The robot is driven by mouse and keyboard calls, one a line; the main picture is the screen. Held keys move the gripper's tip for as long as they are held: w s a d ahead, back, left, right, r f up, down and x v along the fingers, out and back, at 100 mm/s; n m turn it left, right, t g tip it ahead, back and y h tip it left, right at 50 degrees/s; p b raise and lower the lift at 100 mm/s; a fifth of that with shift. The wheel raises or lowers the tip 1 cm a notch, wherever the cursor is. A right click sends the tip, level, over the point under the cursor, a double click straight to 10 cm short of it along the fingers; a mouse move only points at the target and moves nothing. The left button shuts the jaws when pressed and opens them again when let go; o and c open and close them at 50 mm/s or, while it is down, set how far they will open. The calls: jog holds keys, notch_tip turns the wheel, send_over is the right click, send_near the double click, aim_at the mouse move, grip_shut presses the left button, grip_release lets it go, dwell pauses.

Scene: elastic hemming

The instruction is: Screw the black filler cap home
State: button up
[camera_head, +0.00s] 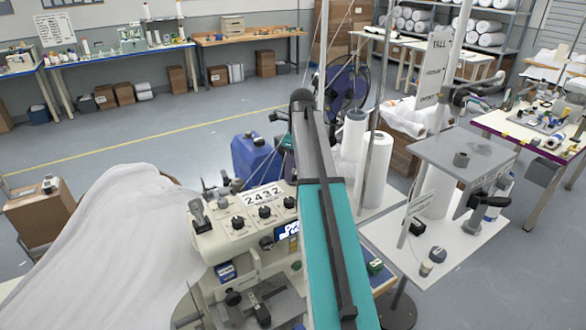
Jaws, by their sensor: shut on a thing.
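A blue canister (255,160) stands behind the cream sewing machine. Small dark parts show on its top, and one looks like the black filler cap (258,140). My arm rises in front of the camera, and its teal and dark end part shows just right of the canister top. My gripper (273,142) is small and partly hidden there by my own arm. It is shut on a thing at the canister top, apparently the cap. The cap's thread and its seating cannot be made out.
The sewing machine (245,238) with black dials stands close below. White fabric (105,245) spreads at left. White thread cones (372,172) stand right of my arm, near a grey stand plate (463,154). Open floor (130,128) lies behind at left.

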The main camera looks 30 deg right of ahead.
jog(key=shift+f, duration=0.6)
jog(key=shift+o, duration=0.9)
jog(key=c, duration=0.4)
jog(key=m, duration=0.5)
jog(key=shift+m+h, duration=0.4)
jog(key=o, duration=0.9)
jog(key=shift+c, duration=0.2)
jog(key=shift+n, duration=0.3)
